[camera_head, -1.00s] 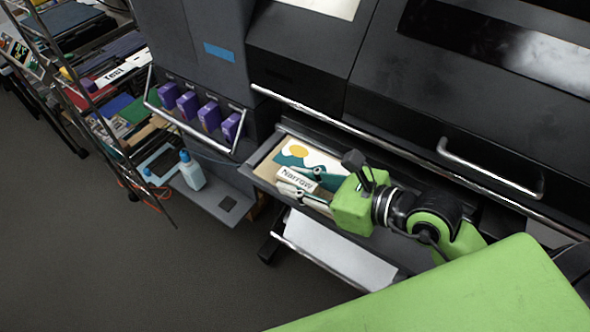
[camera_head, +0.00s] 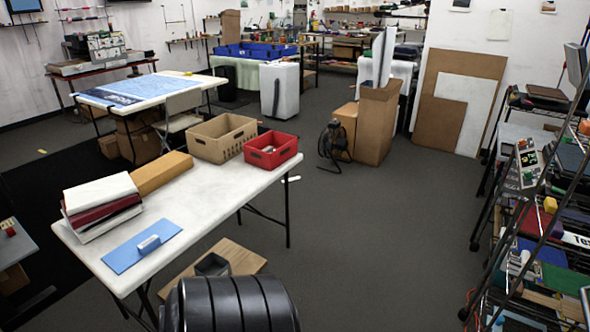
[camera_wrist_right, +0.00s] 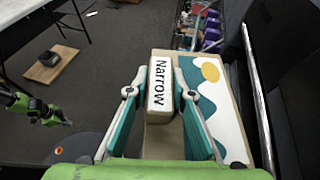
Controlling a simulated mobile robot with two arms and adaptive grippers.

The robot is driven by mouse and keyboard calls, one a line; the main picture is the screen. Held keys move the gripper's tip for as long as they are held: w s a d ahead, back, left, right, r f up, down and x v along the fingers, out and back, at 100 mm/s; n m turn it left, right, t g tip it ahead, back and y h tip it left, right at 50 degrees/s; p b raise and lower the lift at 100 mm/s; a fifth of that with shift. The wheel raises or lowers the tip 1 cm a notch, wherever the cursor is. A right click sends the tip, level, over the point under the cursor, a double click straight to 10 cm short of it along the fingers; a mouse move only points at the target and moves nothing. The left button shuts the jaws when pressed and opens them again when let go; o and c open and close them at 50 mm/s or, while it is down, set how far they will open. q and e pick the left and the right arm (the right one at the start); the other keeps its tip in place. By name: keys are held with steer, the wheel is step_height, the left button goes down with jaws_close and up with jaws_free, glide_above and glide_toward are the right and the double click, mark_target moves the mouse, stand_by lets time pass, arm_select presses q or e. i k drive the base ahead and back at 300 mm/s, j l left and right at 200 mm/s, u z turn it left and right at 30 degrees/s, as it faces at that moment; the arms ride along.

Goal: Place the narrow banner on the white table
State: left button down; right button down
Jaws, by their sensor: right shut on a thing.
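The narrow banner (camera_wrist_right: 213,100) shows in the right wrist view as a flat tan piece with a blue, white and yellow picture. A white block lettered "Narrow" stands on it. My right gripper (camera_wrist_right: 160,92) is shut on this block, one finger on each side. The fingers hide part of the tan surface. The white table (camera_head: 231,205) stands at the left and centre of the head view. My right gripper and the banner are outside the head view.
A rack (camera_head: 555,215) stands right; dark machinery (camera_wrist_right: 285,90) is beside the banner.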

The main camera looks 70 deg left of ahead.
mark_target(198, 204)
steer(key=k+j+u, duration=0.15)
steer(key=k+u, duration=0.25)
steer(key=k, duration=0.25)
steer(key=u, duration=2)
steer(key=i+u, duration=0.15)
steer(key=u, duration=0.3)
steer(key=i+l+u, duration=0.1)
steer(key=u, duration=0.3)
steer(key=i+l+u, duration=0.1)
steer(key=u, duration=0.35)
steer(key=i+l+u, duration=0.1)
steer(key=u, duration=0.3)
steer(key=i+l, duration=0.15)
steer(key=l, duration=0.2)
steer(key=i+l, duration=0.15)
steer(key=l, duration=0.15)
steer(key=i+l, duration=0.15)
steer(key=l, duration=0.2)
steer(key=i+l, duration=0.15)
steer(key=l, duration=0.15)
steer(key=i+l, duration=0.15)
steer(key=l, duration=0.2)
